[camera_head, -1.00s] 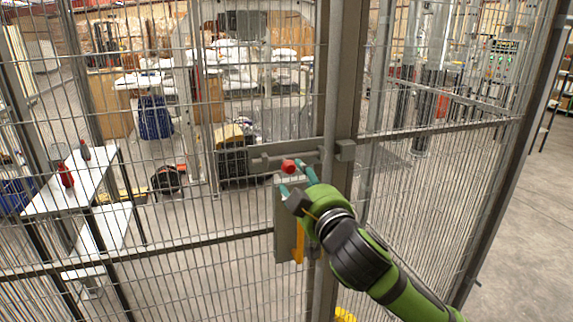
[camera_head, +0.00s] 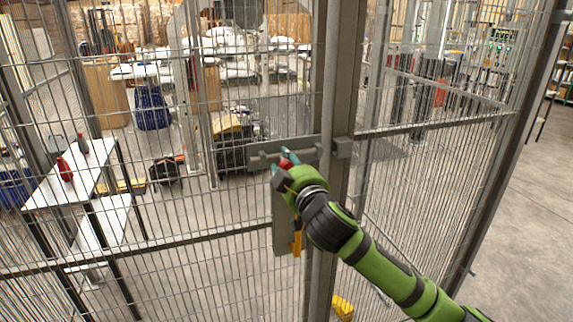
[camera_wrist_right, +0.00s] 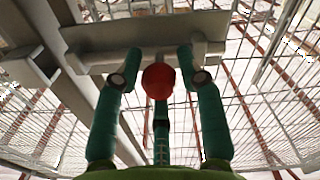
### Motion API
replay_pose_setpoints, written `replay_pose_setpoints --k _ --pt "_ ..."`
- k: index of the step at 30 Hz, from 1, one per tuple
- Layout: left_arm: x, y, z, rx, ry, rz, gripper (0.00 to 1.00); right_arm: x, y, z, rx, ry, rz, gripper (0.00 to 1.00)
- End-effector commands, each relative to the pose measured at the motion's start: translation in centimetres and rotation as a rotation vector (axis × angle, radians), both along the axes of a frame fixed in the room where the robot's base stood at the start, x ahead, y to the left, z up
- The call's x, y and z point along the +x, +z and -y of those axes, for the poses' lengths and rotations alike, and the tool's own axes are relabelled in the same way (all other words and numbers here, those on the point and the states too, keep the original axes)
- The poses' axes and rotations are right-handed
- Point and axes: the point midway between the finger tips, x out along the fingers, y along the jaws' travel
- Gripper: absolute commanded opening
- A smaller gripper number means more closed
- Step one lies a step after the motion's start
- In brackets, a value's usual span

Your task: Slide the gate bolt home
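The gate bolt (camera_head: 262,158) is a grey rod on a grey plate (camera_head: 304,142) fixed to the mesh gate. Its red knob (camera_head: 286,163) shows round in the right wrist view (camera_wrist_right: 158,81). A grey keeper block (camera_head: 344,148) sits on the post to the right; whether the rod's end enters it I cannot tell. My right gripper (camera_head: 283,163) is at the knob, its teal fingers on either side of it. In the right wrist view the fingers (camera_wrist_right: 158,68) stand apart, with small gaps beside the knob. My left gripper is out of view.
A grey box (camera_head: 284,225) with a yellow handle (camera_head: 296,243) hangs below the bolt, close to my right wrist. The gate post (camera_head: 342,90) stands just right. Behind the mesh is a white table (camera_head: 85,172) with red bottles.

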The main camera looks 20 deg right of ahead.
Motion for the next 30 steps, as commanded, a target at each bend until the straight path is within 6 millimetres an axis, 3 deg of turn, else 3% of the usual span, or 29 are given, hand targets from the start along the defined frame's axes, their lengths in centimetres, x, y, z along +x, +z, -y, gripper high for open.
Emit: replay_pose_setpoints --k 1,2,8,18,28,29,30 --pt "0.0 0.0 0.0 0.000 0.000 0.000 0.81 0.0 0.0 0.0 0.000 0.000 0.000 0.07" --pt "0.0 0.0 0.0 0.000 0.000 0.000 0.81 0.0 0.0 0.0 0.000 0.000 0.000 0.00" --pt "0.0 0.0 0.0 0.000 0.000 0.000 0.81 0.0 0.0 0.3 0.001 0.000 -0.001 0.00" --pt "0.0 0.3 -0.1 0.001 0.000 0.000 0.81 0.2 0.0 6.1 0.000 -0.004 -0.001 0.00" --pt "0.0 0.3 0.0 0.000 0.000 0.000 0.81 0.2 0.1 6.7 -0.002 -0.006 0.002 0.00" --pt "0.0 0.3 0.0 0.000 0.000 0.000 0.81 0.2 0.1 6.7 -0.002 -0.006 0.002 0.37" --pt "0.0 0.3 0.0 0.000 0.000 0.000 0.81 0.2 0.1 6.7 -0.002 -0.006 0.002 0.53"
